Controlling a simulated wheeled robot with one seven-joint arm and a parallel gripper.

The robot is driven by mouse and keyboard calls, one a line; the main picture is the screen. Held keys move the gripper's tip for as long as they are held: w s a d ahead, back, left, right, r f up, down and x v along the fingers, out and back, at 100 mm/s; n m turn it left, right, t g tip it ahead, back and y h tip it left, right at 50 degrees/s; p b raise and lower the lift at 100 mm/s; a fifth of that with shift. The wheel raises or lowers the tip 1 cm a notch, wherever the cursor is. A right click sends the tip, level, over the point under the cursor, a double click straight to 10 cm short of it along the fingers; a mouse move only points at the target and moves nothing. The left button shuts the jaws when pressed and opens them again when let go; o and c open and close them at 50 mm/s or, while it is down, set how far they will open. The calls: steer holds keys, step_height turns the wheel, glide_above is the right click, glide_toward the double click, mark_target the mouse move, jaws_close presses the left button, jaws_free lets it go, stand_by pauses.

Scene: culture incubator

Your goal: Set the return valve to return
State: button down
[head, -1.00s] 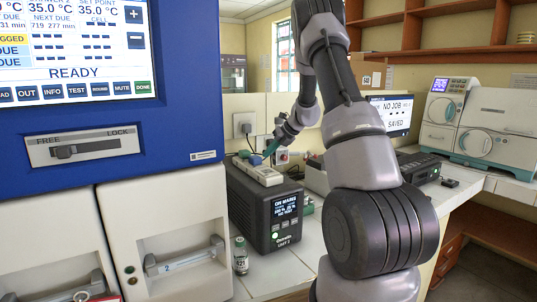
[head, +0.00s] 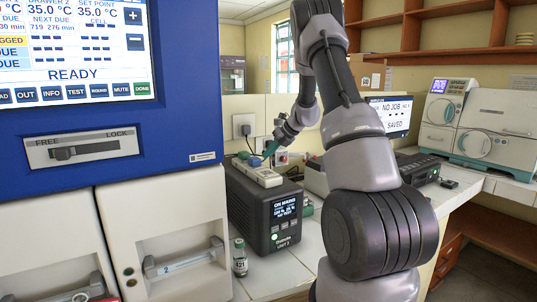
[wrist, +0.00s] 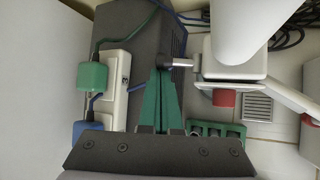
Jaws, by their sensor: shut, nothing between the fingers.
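My gripper (wrist: 161,74) is shut and empty, its two green fingers together. In the wrist view the fingertips lie beside a grey lever with a dark tip (wrist: 177,62), which sticks out leftward from a white fitting (wrist: 232,60). I cannot tell whether they touch. A red knob (wrist: 223,98) sits below this fitting. No label is readable, so I cannot tell for sure that this is the return valve or how it is set. In the head view my gripper (head: 268,150) is above the back of the dark power unit (head: 262,215), near the wall.
A white power strip (wrist: 116,72) with a green plug (wrist: 92,77) and a blue plug (wrist: 88,132) lies left of my fingers. Cables run behind. A green rack (wrist: 215,130) is to the right. A small vial (head: 240,258) stands by the incubator (head: 165,235).

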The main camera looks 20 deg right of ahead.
steer(key=shift+r, duration=0.85)
steer(key=shift+w, duration=0.1)
steer(key=shift+r, duration=0.1)
steer(key=v, duration=0.9)
steer(key=shift+s+d, duration=0.35)
steer(key=shift+d, duration=0.2)
